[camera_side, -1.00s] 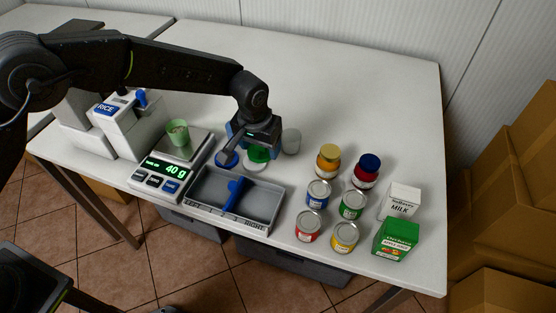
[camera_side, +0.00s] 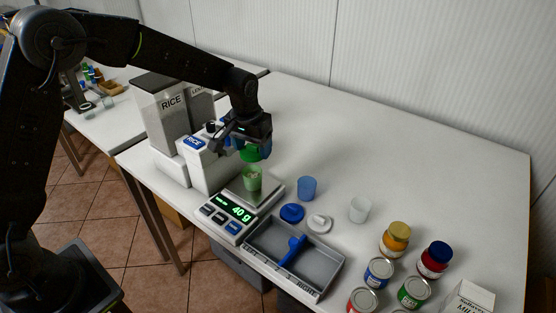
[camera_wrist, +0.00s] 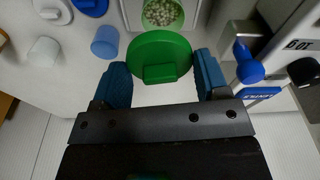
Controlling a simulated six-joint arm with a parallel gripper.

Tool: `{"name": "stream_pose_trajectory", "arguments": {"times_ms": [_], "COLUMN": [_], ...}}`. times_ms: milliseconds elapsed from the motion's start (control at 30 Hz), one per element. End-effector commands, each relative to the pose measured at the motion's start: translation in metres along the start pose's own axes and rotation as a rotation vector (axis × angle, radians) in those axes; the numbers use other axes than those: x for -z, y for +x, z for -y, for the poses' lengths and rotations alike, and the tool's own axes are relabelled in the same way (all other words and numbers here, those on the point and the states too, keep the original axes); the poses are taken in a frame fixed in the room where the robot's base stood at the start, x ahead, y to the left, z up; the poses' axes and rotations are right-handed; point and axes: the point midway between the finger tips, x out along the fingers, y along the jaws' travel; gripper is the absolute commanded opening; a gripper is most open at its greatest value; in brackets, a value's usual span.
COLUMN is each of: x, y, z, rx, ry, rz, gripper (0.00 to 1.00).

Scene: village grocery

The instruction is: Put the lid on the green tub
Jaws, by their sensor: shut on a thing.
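My gripper (camera_wrist: 161,74) is shut on the green lid (camera_wrist: 160,50), a round disc with a block-shaped grip. In the side view the lid (camera_side: 251,154) hangs just above the green tub (camera_side: 252,178), apart from it or nearly so; the exact gap is hard to tell. The tub stands upright on the scale's plate (camera_side: 236,194) and holds white grains. In the wrist view the tub (camera_wrist: 163,25) shows beyond the lid's far edge, its opening partly hidden by the lid.
The scale reads 40 g. The rice dispenser (camera_side: 207,165) stands close left of the tub. A blue tub (camera_side: 307,188), blue lid (camera_side: 292,213), white lid (camera_side: 319,223) and white tub (camera_side: 359,209) stand to the right. A grey divided tray (camera_side: 322,268) lies in front; several cans stand farther right.

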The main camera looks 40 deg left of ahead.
Motion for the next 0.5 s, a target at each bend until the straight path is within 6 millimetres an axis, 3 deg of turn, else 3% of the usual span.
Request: {"name": "stream_pose_trajectory", "arguments": {"times_ms": [167,500], "x": [-0.002,-0.006], "y": [0.004,0.033], "z": [0.007,0.006], "rx": [0.002,0.002], "ry": [-0.011,-0.010], "rz": [0.002,0.002], "gripper": [0.46,0.46]}}
